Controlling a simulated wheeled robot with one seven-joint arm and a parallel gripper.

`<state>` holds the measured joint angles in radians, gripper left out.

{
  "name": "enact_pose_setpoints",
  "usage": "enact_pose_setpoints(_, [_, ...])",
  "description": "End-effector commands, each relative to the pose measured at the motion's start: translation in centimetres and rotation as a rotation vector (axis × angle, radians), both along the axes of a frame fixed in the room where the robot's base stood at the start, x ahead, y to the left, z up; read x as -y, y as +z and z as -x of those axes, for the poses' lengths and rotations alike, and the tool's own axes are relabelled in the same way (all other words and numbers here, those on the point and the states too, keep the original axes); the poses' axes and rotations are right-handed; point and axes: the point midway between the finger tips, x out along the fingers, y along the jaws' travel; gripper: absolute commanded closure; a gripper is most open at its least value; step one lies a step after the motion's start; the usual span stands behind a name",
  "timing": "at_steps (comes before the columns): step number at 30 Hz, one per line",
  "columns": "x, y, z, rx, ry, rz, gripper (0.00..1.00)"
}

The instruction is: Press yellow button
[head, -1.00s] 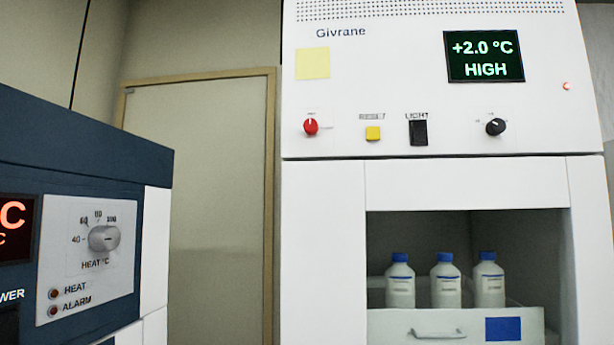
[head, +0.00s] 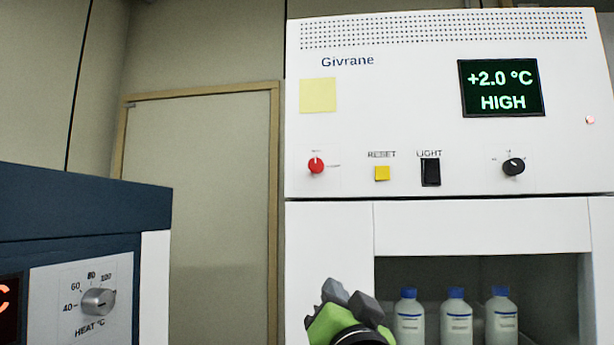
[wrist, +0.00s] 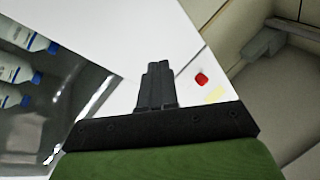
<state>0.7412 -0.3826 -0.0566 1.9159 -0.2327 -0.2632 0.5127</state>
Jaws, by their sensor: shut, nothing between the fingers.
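In the wrist view my gripper's fingers (wrist: 156,72) are together and empty. The red knob (wrist: 201,79) shows to their right; I cannot make out the yellow button there.
A black dial (head: 513,167) and a display (head: 501,87) reading +2.0 °C HIGH are on the panel. Below it, an open compartment holds white bottles (head: 456,322) with blue caps. A dark blue unit (head: 85,205) with a heat dial stands at the left.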

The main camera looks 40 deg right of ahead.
Motion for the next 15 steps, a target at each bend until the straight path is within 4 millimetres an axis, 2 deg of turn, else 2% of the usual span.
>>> enact_pose_setpoints(1, [0.5, 1.5, 0.3, 0.025, -0.012, 0.009, 1.00])
enact_pose_setpoints(5, [1.7, 5.2, 1.5, 0.113, -0.040, 0.040, 1.00])
enact_pose_setpoints(12, [4.2, 14.6, 5.6, 0.337, -0.102, 0.149, 1.00])
enact_pose_setpoints(15, [4.7, 17.1, 7.0, 0.404, -0.114, 0.189, 1.00])
